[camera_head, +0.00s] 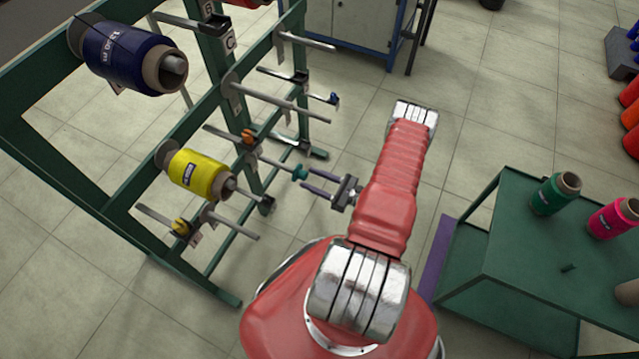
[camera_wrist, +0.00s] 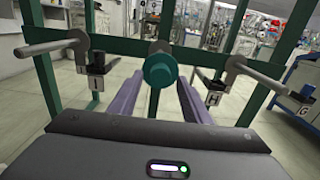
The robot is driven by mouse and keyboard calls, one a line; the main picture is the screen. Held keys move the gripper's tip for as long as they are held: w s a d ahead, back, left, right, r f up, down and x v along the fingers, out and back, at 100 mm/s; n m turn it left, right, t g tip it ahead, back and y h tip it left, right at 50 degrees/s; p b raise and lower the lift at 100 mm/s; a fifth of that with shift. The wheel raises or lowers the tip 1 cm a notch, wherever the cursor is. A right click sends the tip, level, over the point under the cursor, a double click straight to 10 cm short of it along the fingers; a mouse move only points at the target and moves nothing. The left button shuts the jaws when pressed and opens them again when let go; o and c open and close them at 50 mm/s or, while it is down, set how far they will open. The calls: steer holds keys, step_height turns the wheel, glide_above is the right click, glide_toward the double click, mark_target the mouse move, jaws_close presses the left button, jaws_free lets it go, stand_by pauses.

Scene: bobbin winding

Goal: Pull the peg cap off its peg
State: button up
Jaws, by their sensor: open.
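The peg cap is a round teal knob (camera_head: 300,173) on the end of a thin peg that sticks out from the green rack (camera_head: 215,145). In the wrist view the cap (camera_wrist: 161,69) faces me, centred, and hides most of its peg. My gripper (camera_head: 306,180) is open with purple fingers pointing at the rack. In the wrist view my gripper (camera_wrist: 160,92) has one finger on each side below the cap, with gaps visible. I cannot tell whether the fingertips reach past the cap's front or touch it.
A yellow spool (camera_head: 198,175) and a dark blue spool (camera_head: 122,60) sit on nearby rack pegs. Bare pegs flank the cap in the wrist view, with a left peg (camera_wrist: 52,46) and a right peg (camera_wrist: 262,75). A green cart (camera_head: 515,240) with spools stands at the right.

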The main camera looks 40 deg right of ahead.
steer(key=shift+x, duration=1.25)
jaws_close()
steer(key=shift+s+d, duration=0.1)
steer(key=shift+s, duration=0.05)
steer(key=shift+s+d, duration=0.25)
steer(key=shift+s, duration=0.35)
steer(key=shift+s+d, duration=0.1)
steer(key=shift+s, duration=0.25)
steer(key=shift+s+d, duration=0.15)
steer(key=shift+s, duration=0.2)
steer(key=shift+s+d, duration=0.1)
steer(key=shift+s, duration=0.2)
steer(key=shift+s+d, duration=0.15)
steer(key=shift+s, duration=0.2)
